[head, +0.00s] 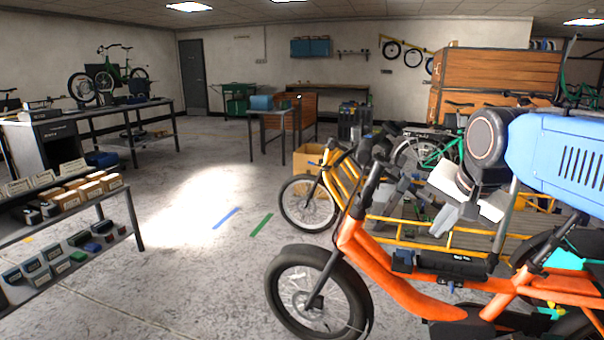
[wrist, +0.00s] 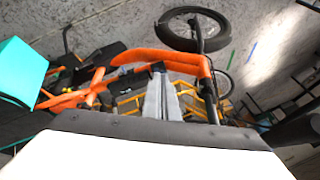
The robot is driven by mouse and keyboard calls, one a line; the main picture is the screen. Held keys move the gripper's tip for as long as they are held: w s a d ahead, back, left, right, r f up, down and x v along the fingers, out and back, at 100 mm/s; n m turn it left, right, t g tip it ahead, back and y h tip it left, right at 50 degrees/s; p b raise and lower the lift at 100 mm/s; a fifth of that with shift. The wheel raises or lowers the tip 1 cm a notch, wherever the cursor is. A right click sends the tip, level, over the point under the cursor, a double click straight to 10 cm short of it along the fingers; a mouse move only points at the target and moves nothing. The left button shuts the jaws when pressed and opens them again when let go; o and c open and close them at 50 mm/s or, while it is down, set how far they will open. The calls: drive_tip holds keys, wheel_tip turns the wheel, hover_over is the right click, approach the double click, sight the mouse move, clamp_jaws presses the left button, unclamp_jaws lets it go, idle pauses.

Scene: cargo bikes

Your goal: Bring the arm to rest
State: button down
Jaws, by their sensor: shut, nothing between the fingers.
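My arm reaches in from the right in the head view, with its blue link and grey joint at the upper right. My gripper (head: 440,225) hangs from it, pointing down, above and behind the orange bike frame (head: 385,275). In the wrist view, my gripper (wrist: 162,90) shows its two grey fingers side by side, shut and empty. The orange bike frame (wrist: 150,60) lies beyond them in that view. I cannot tell how far the fingertips are from the bike.
A yellow cargo bike (head: 345,190) stands behind the orange bike. A shelf rack (head: 100,205) with several small boxes is at the left. A workbench (head: 150,108) stands farther back. The floor (head: 190,220) between rack and bikes is clear. A wooden crate (head: 495,75) is at the back right.

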drive_tip(key=s+f+n+g, duration=0.1)
drive_tip(key=s+f+n, duration=0.7)
drive_tip(key=s+f, duration=0.8)
drive_tip(key=shift+s+f+n, duration=0.2)
drive_tip(key=shift+f+n, duration=0.05)
drive_tip(key=shift+n, duration=0.05)
